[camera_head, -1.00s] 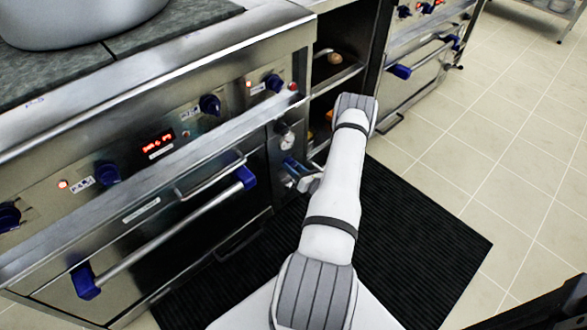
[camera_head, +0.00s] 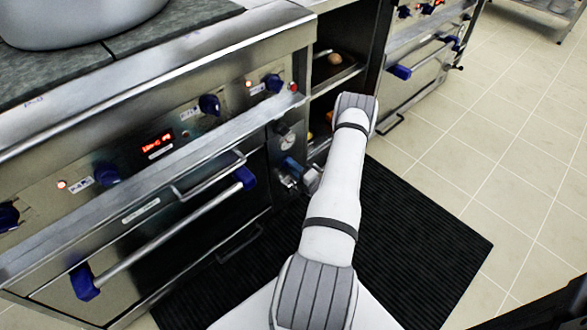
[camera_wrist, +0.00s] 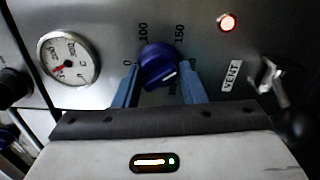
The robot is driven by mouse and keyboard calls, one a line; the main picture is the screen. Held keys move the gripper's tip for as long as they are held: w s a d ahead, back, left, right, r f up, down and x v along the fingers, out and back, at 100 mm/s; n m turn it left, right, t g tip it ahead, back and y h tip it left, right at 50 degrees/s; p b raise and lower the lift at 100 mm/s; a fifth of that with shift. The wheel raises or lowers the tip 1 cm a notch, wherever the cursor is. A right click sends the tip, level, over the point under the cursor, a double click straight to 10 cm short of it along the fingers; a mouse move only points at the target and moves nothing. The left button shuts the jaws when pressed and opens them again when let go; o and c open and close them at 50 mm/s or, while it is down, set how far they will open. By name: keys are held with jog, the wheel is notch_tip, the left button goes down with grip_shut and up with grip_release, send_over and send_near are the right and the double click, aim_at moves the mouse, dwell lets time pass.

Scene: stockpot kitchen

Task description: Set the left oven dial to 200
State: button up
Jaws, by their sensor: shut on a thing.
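A blue round dial (camera_wrist: 158,64) with a white pointer line sits on the steel panel in the wrist view. Marks 100 and 150 show above it and a 0 to its left. Its pointer is toward the lower right. The marks below are hidden by my gripper. My gripper (camera_wrist: 159,72) has one blue finger on each side of the dial and is shut on it. In the head view my gripper (camera_head: 294,167) is at the right end of the oven front, where the dial itself cannot be made out.
A round gauge (camera_wrist: 68,57) is left of the dial. A lit red lamp (camera_wrist: 227,22), a VENT label (camera_wrist: 231,76) and a metal lever (camera_wrist: 268,80) are to its right. The oven door handle (camera_head: 165,235) lies left of my gripper. A black mat (camera_head: 420,230) covers the floor.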

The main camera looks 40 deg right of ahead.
jog(key=m, duration=0.3)
jog(key=shift+m, duration=2.1)
jog(key=o, duration=1)
jog(key=shift+s, duration=0.1)
jog(key=s+p, duration=0.2)
jog(key=s, duration=0.5)
jog(key=shift+s+d, duration=0.3)
jog(key=shift+d, duration=0.05)
